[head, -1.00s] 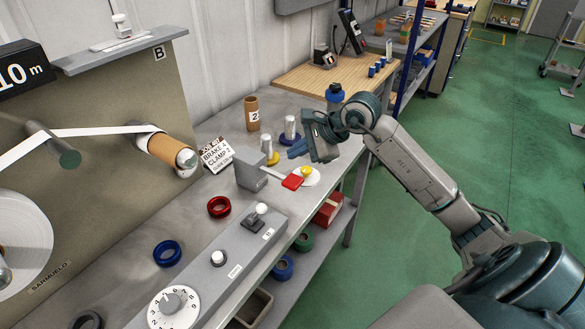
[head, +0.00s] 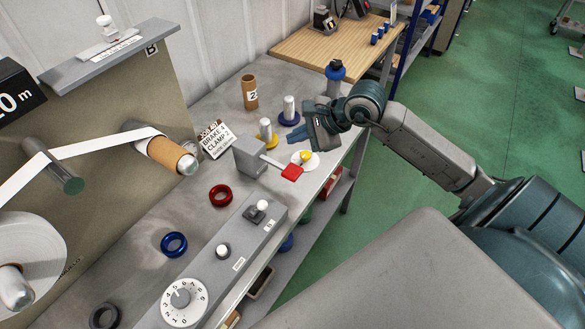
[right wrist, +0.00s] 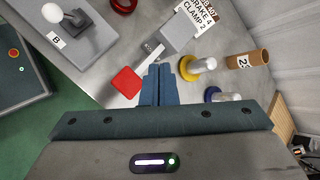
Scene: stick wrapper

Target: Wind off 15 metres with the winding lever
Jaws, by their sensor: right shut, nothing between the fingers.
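A lever with a white ball knob (head: 262,206) stands on the long grey control box (head: 240,240). It also shows at the upper left of the right wrist view (right wrist: 53,14). A second lever with a red flat handle (head: 291,172) sticks out of a grey block (head: 250,157); its red end (right wrist: 126,81) lies just left of my fingers in the right wrist view. A dark display (head: 20,90) is cut off at the left and ends in "0 m". My right gripper (head: 296,136) is shut and empty, above the bench beyond the red handle. My left gripper is out of view.
The control box carries a numbered dial (head: 183,302) and a white button (head: 222,251). Red (head: 220,195), blue (head: 174,244) and dark (head: 104,315) rings lie on the bench. Metal posts on yellow (head: 266,134) and blue (head: 289,112) bases and a cardboard tube (head: 249,92) stand farther back.

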